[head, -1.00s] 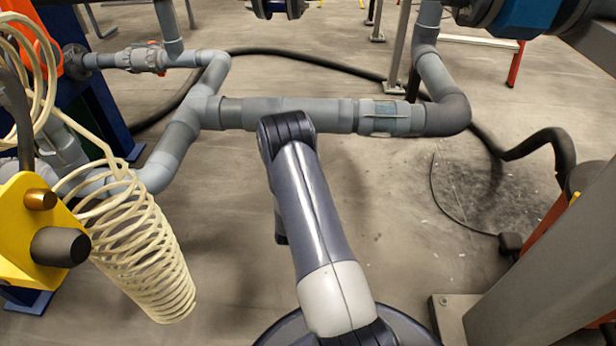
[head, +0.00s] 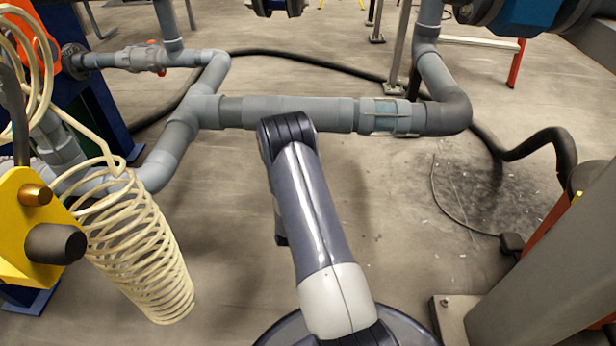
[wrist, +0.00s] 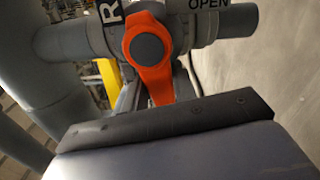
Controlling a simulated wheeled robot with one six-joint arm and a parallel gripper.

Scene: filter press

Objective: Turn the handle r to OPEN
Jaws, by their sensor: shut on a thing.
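The orange handle r (wrist: 150,55) shows in the wrist view, with a round grey hub at its middle. It hangs from a grey valve body, its lower arm pointing down and slightly right. A tag with "R" (wrist: 111,12) is at its upper left, and a tag reading "OPEN" (wrist: 203,4) is at its upper right. My gripper (wrist: 165,116) fills the lower part of the wrist view as a dark bar. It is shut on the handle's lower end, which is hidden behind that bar. In the head view my gripper is hidden by my arm.
In the head view a grey horizontal pipe (head: 250,112) runs behind my arm. A cream coiled hose (head: 140,255) and a yellow bracket (head: 20,228) stand at left. A grey post (head: 545,265) stands at right.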

